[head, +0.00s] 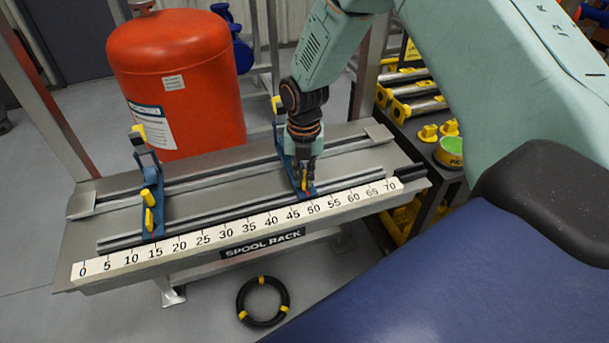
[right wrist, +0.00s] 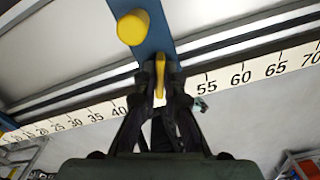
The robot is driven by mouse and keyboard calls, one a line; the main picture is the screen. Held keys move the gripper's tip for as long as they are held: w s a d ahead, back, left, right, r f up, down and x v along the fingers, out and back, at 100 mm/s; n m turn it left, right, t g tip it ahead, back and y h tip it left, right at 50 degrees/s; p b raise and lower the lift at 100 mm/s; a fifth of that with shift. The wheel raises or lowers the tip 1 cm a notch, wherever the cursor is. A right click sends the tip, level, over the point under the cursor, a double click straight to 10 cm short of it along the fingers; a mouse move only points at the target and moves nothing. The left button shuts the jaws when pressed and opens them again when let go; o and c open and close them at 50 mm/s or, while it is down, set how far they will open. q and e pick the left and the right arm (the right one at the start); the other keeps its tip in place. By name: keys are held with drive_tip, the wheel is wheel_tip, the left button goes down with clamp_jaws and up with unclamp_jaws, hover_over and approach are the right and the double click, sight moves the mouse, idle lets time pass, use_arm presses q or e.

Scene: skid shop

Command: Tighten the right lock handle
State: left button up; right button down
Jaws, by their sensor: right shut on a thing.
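The right blue bracket (right wrist: 143,40) sits across the rails of the spool rack, near the 45 to 50 marks. Its yellow lock handle (right wrist: 160,76) stands between the two fingers of my right gripper (right wrist: 161,78), which is shut on it. A round yellow knob (right wrist: 131,27) is on the same bracket. In the head view, my right gripper (head: 304,176) points down at the bracket and hides most of it; a bit of yellow handle shows. The left blue bracket (head: 149,195) stands near the 15 mark with its own yellow handle (head: 149,221). My left gripper is not in view.
The ruler strip (head: 205,239) runs along the rack's front edge, 0 to 70. A red tank (head: 178,85) stands behind the rack. A black ring with yellow bands (head: 241,302) lies on the floor. A shelf of yellow-ended rollers (head: 412,93) is at the right.

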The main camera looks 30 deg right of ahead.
drive_tip(key=shift+n, duration=1.8)
drive_tip(key=shift+n, duration=0.3)
drive_tip(key=c, duration=1.5)
unclamp_jaws()
drive_tip(key=shift+o, duration=0.2)
drive_tip(key=shift+r, duration=0.15)
drive_tip(key=shift+r+p, duration=2.8)
drive_tip(key=shift+r, duration=0.65)
